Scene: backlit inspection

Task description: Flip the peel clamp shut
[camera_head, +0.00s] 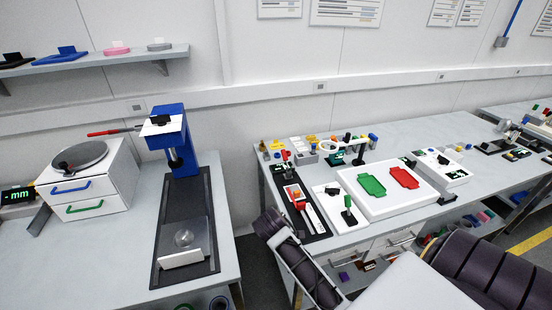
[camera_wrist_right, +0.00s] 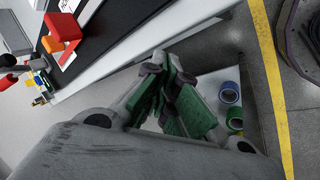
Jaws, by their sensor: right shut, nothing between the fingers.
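The likely peel clamp is the red-handled fixture (camera_head: 301,205) on a black base plate at the near left of the right-hand bench. In the right wrist view a red part with an orange face (camera_wrist_right: 62,32) stands on a black plate at the upper left. Whether the clamp is open or shut is too small to tell. My right gripper (camera_wrist_right: 163,62) has its green-padded fingers together with nothing between them. It is apart from the red part, to its lower right, seen over the bench edge. My left gripper is not in view.
A lever with a green knob (camera_head: 347,202) stands on a white plate beside the black one. A white tray holds a green plate (camera_head: 371,186) and a red plate (camera_head: 404,178). Blue and green rolls (camera_wrist_right: 230,93) lie below the bench edge. A floor gap separates the two front benches.

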